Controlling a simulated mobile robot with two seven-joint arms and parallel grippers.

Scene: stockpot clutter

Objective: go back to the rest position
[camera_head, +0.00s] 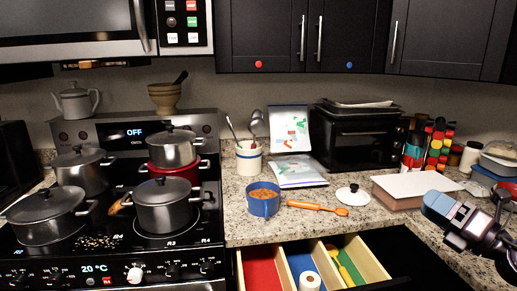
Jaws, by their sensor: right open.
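My right gripper (474,224) is at the right edge of the view, above the counter's front edge at the right of the open drawer. It is open, and I see nothing between its fingers. My left gripper is not in view. The stove (110,262) at the left carries several grey lidded stockpots, among them one at the front left (45,214) and one at the front right (166,206). A grey pot (172,148) sits on a red pot (174,172) at the back.
An open drawer (376,260) with coloured compartments sticks out below the counter. On the counter are a blue pot with brown contents (263,201), an orange spoon (318,208), a white lid (352,195), a box (412,188) and a toaster oven (362,142). Clutter stands at the right.

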